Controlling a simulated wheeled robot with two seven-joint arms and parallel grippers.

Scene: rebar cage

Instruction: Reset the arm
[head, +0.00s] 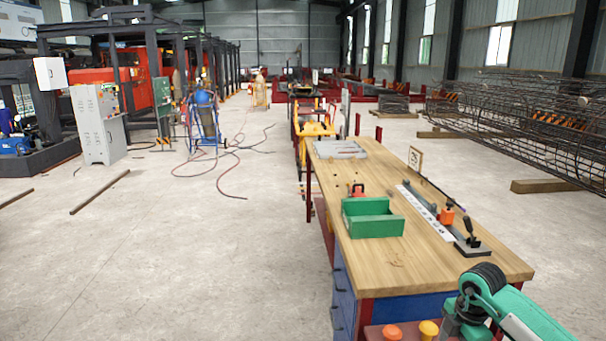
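Neither of my grippers can be made out in the head view. A teal and black jointed part (520,312) comes in at the bottom right corner, in front of the near end of the workbench. It is cut off by the frame edge, and I cannot tell whether it is my arm or a machine. No gripper fingers show on it.
A wooden-topped workbench (350,265) holds an open green bin (373,224), a grey case (338,149) and a black-handled clamp (471,238). A red box with buttons (393,332) is at the near end. Rebar cages (520,120) lie right. The floor left is mostly clear.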

